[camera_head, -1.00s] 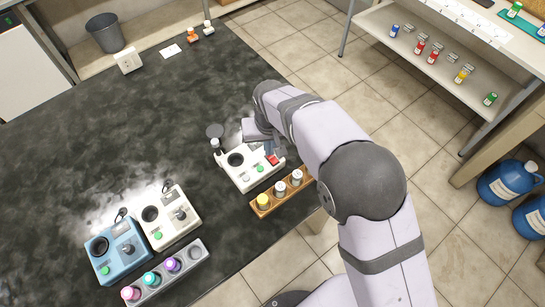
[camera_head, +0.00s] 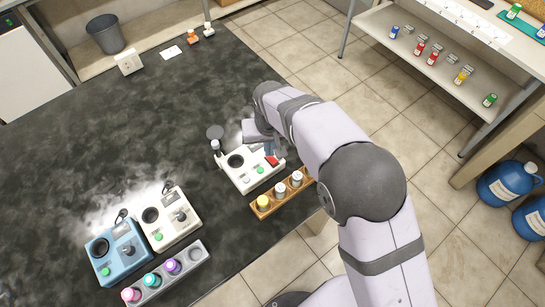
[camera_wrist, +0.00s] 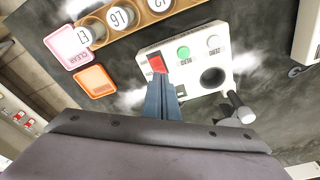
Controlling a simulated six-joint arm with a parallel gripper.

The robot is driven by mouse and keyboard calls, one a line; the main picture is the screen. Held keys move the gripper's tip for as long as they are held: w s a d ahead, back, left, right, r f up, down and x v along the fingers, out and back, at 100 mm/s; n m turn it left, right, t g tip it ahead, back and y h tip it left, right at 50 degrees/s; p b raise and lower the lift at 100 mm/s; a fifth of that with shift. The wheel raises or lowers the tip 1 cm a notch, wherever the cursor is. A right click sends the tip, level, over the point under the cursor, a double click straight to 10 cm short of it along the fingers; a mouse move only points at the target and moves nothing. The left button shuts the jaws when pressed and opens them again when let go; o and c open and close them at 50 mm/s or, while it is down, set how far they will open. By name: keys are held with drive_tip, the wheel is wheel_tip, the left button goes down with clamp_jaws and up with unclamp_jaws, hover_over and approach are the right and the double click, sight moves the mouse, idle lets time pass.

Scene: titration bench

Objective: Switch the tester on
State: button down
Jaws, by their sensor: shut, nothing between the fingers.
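The white tester (camera_head: 238,178) stands near the table's right edge, with a red rocker switch (camera_head: 272,161), a green button and a round dark well. In the wrist view, the tester (camera_wrist: 196,67) shows buttons marked READ and ZERO, and the red switch (camera_wrist: 156,63) lies at its left side. My gripper (camera_head: 271,151) is over the switch side of the tester. In the wrist view, its blue fingers (camera_wrist: 160,78) are shut and empty, with their tips at the switch, partly covering it. I cannot tell whether they touch it, or which way the switch is set.
A wooden rack (camera_head: 264,211) with several capped vials stands close in front of the tester. A blue device (camera_head: 115,251), a cream device (camera_head: 170,218) and a grey vial rack (camera_head: 160,279) stand at the lower left. The table's middle is clear.

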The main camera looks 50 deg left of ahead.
drive_tip(key=shift+r+p, duration=1.9)
drive_tip(key=shift+r, duration=1.1)
drive_tip(key=w+d+r+m, duration=0.1)
drive_tip(key=w+d+m, duration=0.1)
drive_tip(key=w+d, duration=0.55)
drive_tip(key=w+d+r+m+h+b, duration=0.15)
drive_tip(key=w+d, duration=0.25)
drive_tip(key=d, duration=0.7)
drive_tip(key=w+d+r+m, duration=0.2)
drive_tip(key=w+d, duration=0.3)
drive_tip(key=d, duration=0.5)
drive_tip(key=s+d+m, duration=0.3)
drive_tip(key=s+d, duration=0.2)
drive_tip(key=d, duration=0.7)
drive_tip(key=s+d+f+m+g, duration=0.1)
drive_tip(key=s+d+m, duration=0.2)
drive_tip(key=d, duration=0.9)
drive_tip(key=shift+s+d+f, duration=0.15)
drive_tip(key=shift+s+d, duration=0.05)
drive_tip(key=shift+s, duration=1.05)
